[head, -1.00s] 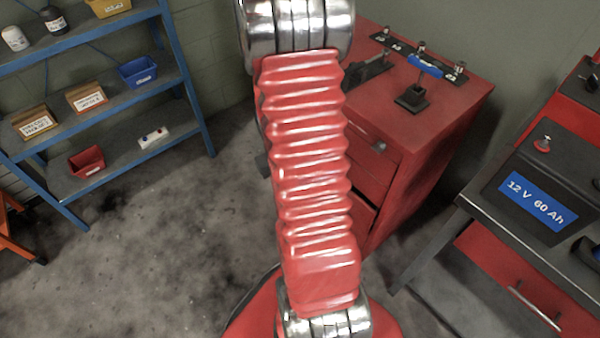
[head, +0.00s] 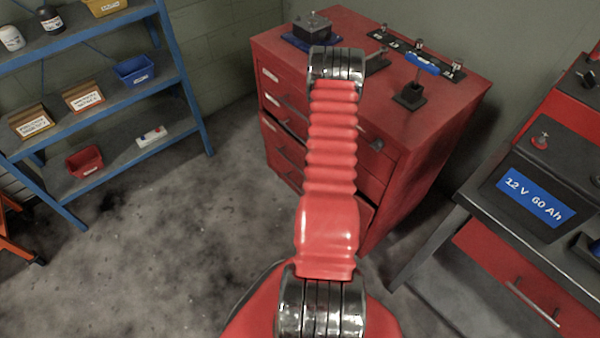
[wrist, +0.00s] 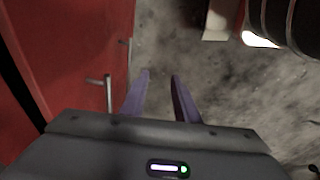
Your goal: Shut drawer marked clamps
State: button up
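The red drawer cabinet (head: 425,150) stands at centre right in the head view, with several drawers on its front. One drawer (head: 282,138) stands out a little, with a dark gap above it. My arm hides the middle of the fronts, and the drawer labels are too small to read, so I cannot tell which is marked clamps. In the wrist view, my gripper (wrist: 160,76) has its two purple fingers apart with nothing between them. A red drawer front (wrist: 75,50) with a metal handle (wrist: 108,95) is left of the fingers, apart from them. The gripper is hidden in the head view.
A blue shelf rack (head: 185,85) with bins stands at the left. A workbench with a 12 V battery (head: 540,185) is at the right. Tools on stands (head: 410,95) and a dark block (head: 312,25) rest on the cabinet top. The floor (head: 170,240) left of the cabinet is clear.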

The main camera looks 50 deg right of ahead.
notch_tip(320, 180, down, 13)
jog(key=n+t+h, duration=0.3)
jog(key=n+t, duration=0.2)
jog(key=t, duration=0.1)
jog(key=w+d+r+n+t+h, duration=0.2)
jog(key=r+n+t, duration=0.1)
jog(key=r, duration=0.3)
jog(key=w+d+r+n+t+h, duration=0.2)
jog(key=r+t+h, duration=0.1)
jog(key=r, duration=0.3)
jog(key=shift+w+d+n, duration=0.3)
jog(key=shift+n, duration=0.1)
jog(key=shift+w+r, duration=0.1)
jog(key=x, duration=1.3)
jog(key=shift+w+d+r, duration=0.2)
jog(key=shift+d, duration=0.05)
grip_shut()
